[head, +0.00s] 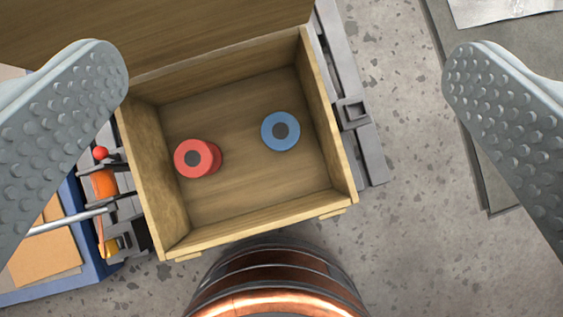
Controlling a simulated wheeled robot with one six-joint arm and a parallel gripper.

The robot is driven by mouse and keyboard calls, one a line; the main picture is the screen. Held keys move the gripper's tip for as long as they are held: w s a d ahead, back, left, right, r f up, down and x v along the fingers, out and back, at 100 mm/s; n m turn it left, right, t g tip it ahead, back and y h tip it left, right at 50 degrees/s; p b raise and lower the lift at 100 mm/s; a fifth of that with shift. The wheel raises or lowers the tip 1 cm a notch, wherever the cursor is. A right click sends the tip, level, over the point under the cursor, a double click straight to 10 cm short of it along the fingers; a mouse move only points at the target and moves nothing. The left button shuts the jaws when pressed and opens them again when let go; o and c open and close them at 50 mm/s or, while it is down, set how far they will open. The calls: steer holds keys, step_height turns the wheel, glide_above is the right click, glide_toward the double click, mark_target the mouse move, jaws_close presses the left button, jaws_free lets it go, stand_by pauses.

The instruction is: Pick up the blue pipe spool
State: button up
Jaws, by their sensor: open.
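The blue pipe spool (270,142) stands on the floor of an open wooden box (341,200), right of the box's middle. I see its round blue top flange with a dark centre. A red spool (206,172) stands in the same box to the left, apart from the blue one. My gripper (284,72) is open and empty, with one textured finger at the left and one at the right of the view. The fingers appear well above the box, and the blue spool shows between them. Neither finger touches a spool.
The box's lid (190,30) is raised at the back. A grey rail (352,112) runs along the box's right side. Orange and red fittings (104,183) sit left of the box. A copper-coloured round part (275,295) is at the bottom. Speckled floor (400,235) is clear at right.

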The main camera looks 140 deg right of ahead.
steer(key=w+f+g, duration=0.2)
steer(key=w+f, duration=0.1)
steer(key=f, duration=0.6)
steer(key=w+f+g, duration=0.3)
steer(key=f, duration=0.6)
steer(key=g, duration=0.4)
glide_above(280, 127)
step_height(280, 127, down, 19)
step_height(280, 127, down, 12)
steer(key=shift+f, duration=0.15)
steer(key=shift+s+f, duration=0.15)
steer(key=shift+f, duration=1.15)
steer(key=shift+s+f, duration=0.15)
steer(key=shift+f, duration=1.15)
steer(key=c, duration=1.4)
steer(key=shift+r, duration=0.15)
